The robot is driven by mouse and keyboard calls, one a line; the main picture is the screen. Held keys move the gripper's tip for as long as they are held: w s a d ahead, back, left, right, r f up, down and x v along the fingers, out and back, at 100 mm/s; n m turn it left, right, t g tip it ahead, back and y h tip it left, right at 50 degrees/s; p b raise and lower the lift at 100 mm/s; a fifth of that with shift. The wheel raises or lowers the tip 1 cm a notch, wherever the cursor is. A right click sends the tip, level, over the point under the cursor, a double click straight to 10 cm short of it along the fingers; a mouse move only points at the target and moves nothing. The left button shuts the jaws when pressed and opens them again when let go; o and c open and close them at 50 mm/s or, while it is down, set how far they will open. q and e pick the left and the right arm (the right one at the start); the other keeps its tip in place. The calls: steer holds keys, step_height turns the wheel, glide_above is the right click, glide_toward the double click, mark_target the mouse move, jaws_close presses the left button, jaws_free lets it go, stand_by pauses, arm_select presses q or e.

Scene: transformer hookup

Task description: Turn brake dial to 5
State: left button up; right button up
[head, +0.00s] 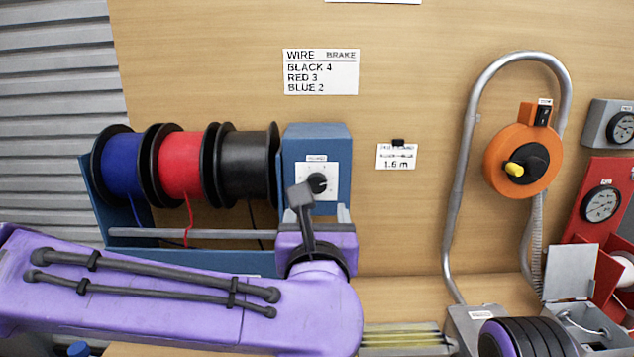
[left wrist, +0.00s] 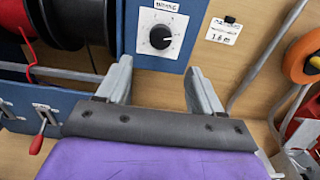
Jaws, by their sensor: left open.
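The brake dial (head: 317,183) is a black round knob on a white plate on the front of a blue box (head: 332,140). It also shows in the left wrist view (left wrist: 160,37), its white mark toward the upper right; the numbers around it are too small to read. My left gripper (head: 302,192) is just in front of and below the dial in the head view. In the left wrist view my left gripper (left wrist: 158,75) has its two fingers apart with nothing between them, and the dial lies beyond the gap. My right gripper is not in view.
Blue (head: 122,165), red (head: 181,165) and black (head: 245,165) wire spools stand left of the box. A wall card (head: 320,72) reads black 4, red 3, blue 2. A red-handled lever (left wrist: 36,145) is at lower left. An orange reel (head: 510,165) hangs right.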

mark_target(317, 186)
arm_select(q)
steer(key=w+p, duration=0.1)
steer(key=w, duration=0.2)
steer(key=w+p, duration=0.1)
steer(key=w, duration=0.1)
steer(key=w+p, duration=0.1)
steer(key=w, duration=0.2)
steer(key=shift+w+r+p, duration=0.25)
steer(key=shift+w+p, duration=0.1)
steer(key=shift+w, duration=0.3)
steer(key=shift+s, duration=0.1)
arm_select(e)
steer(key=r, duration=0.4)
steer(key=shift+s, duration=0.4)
arm_select(q)
steer(key=c, duration=1)
